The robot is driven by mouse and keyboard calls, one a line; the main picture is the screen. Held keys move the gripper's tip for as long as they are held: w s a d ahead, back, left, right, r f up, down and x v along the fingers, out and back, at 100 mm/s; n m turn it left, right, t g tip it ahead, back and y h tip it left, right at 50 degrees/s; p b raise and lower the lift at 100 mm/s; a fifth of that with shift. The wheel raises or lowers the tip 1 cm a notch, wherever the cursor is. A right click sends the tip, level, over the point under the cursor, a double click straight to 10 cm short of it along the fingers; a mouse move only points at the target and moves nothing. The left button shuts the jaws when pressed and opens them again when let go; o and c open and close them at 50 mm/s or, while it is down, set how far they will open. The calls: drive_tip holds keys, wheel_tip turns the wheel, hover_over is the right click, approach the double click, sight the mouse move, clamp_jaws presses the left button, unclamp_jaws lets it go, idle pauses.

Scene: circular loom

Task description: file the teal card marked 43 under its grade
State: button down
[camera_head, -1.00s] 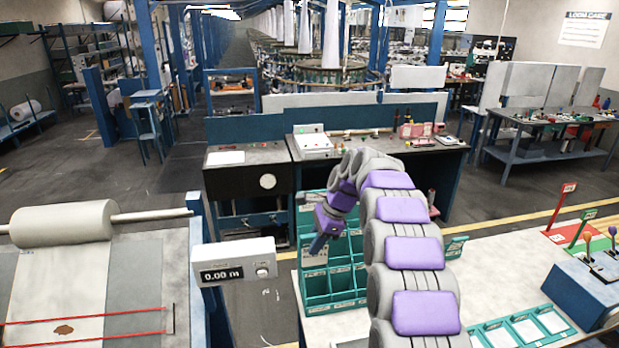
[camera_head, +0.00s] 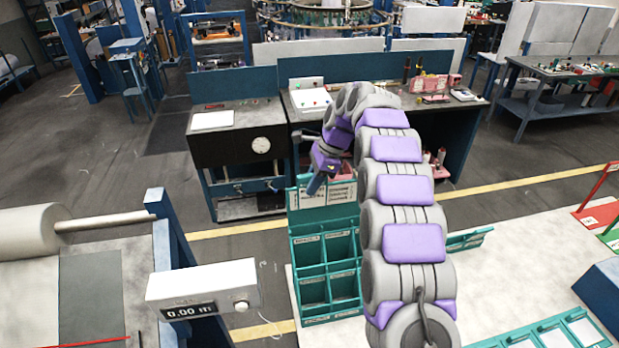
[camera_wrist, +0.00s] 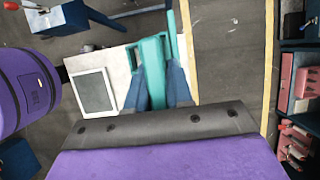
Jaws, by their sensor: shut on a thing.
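My gripper (camera_head: 314,186) is at the raised back board (camera_head: 322,210) of the teal pigeonhole rack (camera_head: 325,318), above its upper compartments. In the wrist view my blue fingers (camera_wrist: 155,88) are closed on a teal piece (camera_wrist: 152,62), which looks like the card seen near edge-on. Its number cannot be read. In the head view the card cannot be made out at the fingers. The rack's compartments have small white labels too small to read, and my arm covers the rack's right side.
Teal trays (camera_head: 550,338) with white inserts lie at the front right of the pale table (camera_head: 505,285). Red (camera_head: 597,212) and green areas are at its right. A meter box reading 0.00 (camera_head: 203,288) stands left of the rack. A dark workbench (camera_head: 440,118) is behind.

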sight(303, 207)
drive_tip(key=shift+a+f, duration=0.1)
drive_tip(key=shift+f, duration=0.25)
drive_tip(key=a+f+b, duration=0.3)
drive_tip(key=shift+w+a, duration=0.15)
drive_tip(key=shift+a, duration=0.05)
drive_tip(key=d+f+b, duration=0.1)
drive_tip(key=b, duration=0.1)
drive_tip(key=d+f+b, duration=0.1)
drive_tip(key=d+f, duration=0.1)
drive_tip(key=shift+f+b, duration=0.25)
drive_tip(key=shift+b, duration=0.15)
drive_tip(key=shift+r, duration=0.15)
drive_tip(key=shift+s+a+p, duration=0.2)
drive_tip(key=shift+a+p, duration=0.85)
drive_tip(key=shift+a, duration=0.1)
drive_tip(key=shift+d, duration=0.2)
drive_tip(key=shift+w+d+p, duration=0.1)
drive_tip(key=shift+d+p, duration=0.25)
drive_tip(key=shift+a+p, duration=0.4)
drive_tip(key=shift+a, duration=0.6)
drive_tip(key=shift+d, duration=0.7)
drive_tip(key=shift+f, duration=0.4)
drive_tip(key=shift+a+f, duration=0.5)
drive_tip(key=shift+a, duration=0.15)
drive_tip(key=shift+d+f, duration=0.2)
drive_tip(key=shift+d, duration=0.3)
